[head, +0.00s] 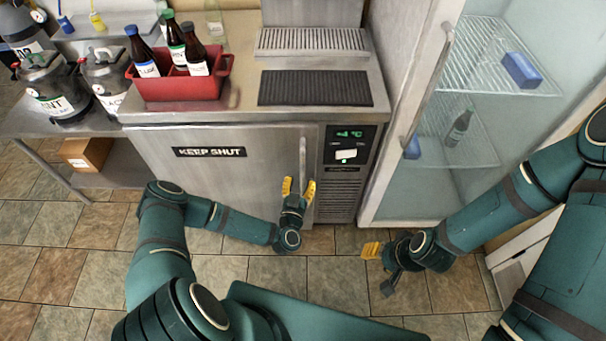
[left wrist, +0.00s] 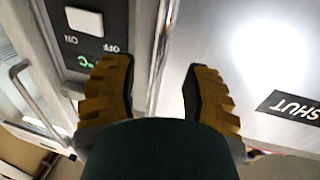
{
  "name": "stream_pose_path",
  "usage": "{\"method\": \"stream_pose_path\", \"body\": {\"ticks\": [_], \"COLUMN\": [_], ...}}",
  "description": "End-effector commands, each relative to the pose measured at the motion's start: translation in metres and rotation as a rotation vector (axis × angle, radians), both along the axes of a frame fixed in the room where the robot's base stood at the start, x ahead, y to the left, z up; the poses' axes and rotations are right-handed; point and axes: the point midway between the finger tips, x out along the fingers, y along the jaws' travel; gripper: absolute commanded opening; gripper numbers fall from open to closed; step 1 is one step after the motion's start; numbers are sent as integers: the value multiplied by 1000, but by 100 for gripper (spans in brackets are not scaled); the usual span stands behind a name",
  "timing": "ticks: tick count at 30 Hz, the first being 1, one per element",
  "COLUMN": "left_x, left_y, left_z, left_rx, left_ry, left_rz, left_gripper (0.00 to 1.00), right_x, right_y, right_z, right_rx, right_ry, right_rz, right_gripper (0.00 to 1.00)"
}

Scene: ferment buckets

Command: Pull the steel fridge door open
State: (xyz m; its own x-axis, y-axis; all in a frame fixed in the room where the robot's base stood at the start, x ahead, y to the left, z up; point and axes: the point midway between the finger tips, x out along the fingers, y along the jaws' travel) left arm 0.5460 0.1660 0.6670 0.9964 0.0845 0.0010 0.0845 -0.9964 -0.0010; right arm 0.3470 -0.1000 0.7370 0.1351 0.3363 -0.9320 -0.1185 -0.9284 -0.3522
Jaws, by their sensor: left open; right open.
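The steel fridge door (head: 220,180) is closed and carries a black "KEEP SHUT" label; it also shows in the left wrist view (left wrist: 250,60). Its upright bar handle (head: 303,158) is near the door's right edge. My left gripper (head: 299,188) is open at the lower part of this handle. In the left wrist view the handle (left wrist: 160,55) runs between the two yellow fingertips, nearer the left one, and I cannot tell whether they touch it. My right gripper (head: 376,268) is open and empty above the floor, away from the fridge.
A control panel (head: 347,146) sits right of the door. A glass-door cabinet (head: 440,130) with its own handle stands at right. A red crate (head: 182,88) of bottles sits on the steel counter. Tiled floor before the door is partly free.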

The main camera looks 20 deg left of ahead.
Motion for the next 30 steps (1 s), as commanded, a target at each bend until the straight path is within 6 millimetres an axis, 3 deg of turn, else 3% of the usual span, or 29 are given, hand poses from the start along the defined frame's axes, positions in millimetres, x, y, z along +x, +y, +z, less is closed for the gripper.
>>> {"method": "stream_pose_path", "body": {"ticks": [3,9,20,23,24,25,30], "left_x": [20,38,42,42,42,42,41], "left_y": [2,3,3,3,3,3,3], "left_z": [-1,0,0,0,0,0,0], "left_rx": [0,-1,-1,-1,-1,-1,-1], "left_ry": [-1,0,1,1,1,1,1], "left_rz": [0,-1,-1,-1,-1,-1,-2], "left_gripper": [48,48,48,19,5,0,0], "right_x": [1,2,2,2,2,2,2], "right_y": [0,0,0,0,0,0,0], "right_z": [-5,-8,-8,-8,-8,-8,-8], "right_rx": [0,0,-1,-1,-1,-1,0], "right_ry": [-2,-4,-5,-5,-5,-5,-4], "right_rz": [-1,-1,-2,-2,-2,-2,-1], "right_gripper": [47,47,47,47,47,47,47]}}
